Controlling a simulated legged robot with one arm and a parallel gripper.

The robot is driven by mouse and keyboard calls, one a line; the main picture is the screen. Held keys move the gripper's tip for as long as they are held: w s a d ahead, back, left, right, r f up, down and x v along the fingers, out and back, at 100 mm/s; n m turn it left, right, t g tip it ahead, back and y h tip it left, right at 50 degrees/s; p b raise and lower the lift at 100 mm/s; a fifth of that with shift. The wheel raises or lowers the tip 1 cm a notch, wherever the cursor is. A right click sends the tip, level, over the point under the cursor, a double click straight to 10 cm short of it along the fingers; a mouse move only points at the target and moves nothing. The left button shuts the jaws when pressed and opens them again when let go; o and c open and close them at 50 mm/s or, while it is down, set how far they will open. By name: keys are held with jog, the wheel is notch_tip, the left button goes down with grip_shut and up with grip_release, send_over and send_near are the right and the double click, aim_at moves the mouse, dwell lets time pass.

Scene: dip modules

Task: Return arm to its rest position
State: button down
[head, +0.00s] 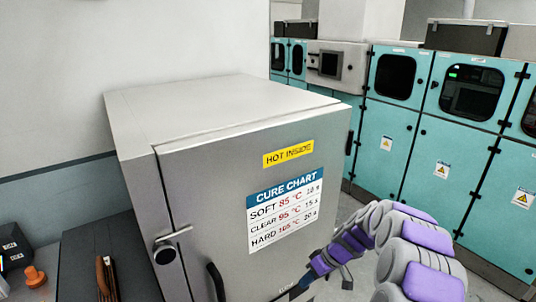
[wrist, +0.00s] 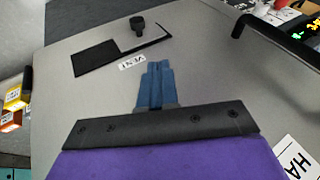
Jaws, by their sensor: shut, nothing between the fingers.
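My arm (head: 415,255), purple and grey, reaches in from the lower right of the head view toward the front of a grey cure oven (head: 225,190). My gripper (wrist: 156,68) shows in the wrist view with its blue fingers together and nothing between them. It points at the oven's grey front, just below a small VENT label (wrist: 132,62). A black vent plate (wrist: 120,53) with a knob (wrist: 137,24) lies beyond the fingertips. In the head view the gripper (head: 297,290) is small and low at the oven front; whether it touches the oven is unclear.
The oven door appears closed, with a dark handle (head: 216,282), a latch (head: 170,245) and a cure chart (head: 285,210). Teal cabinets (head: 440,150) stand behind at right.

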jog(key=s+a+r+m+g+h, duration=0.1)
jog(key=s+a+r, duration=0.1)
jog(key=s+r, duration=0.6)
jog(key=s+a+r+m+g+h, duration=0.1)
jog(key=s+a+r, duration=0.1)
jog(key=s+r, duration=0.65)
jog(key=s+d+m+h, duration=0.2)
jog(key=s, duration=1)
jog(key=s+d+r+m+h, duration=0.1)
jog(key=s+d+m+h, duration=0.1)
jog(key=s, duration=0.9)
jog(key=shift+s+d+r+m+h, duration=0.25)
jog(key=shift+s+d+m+h, duration=0.1)
jog(key=shift+d+m, duration=0.3)
jog(key=shift+a, duration=0.25)
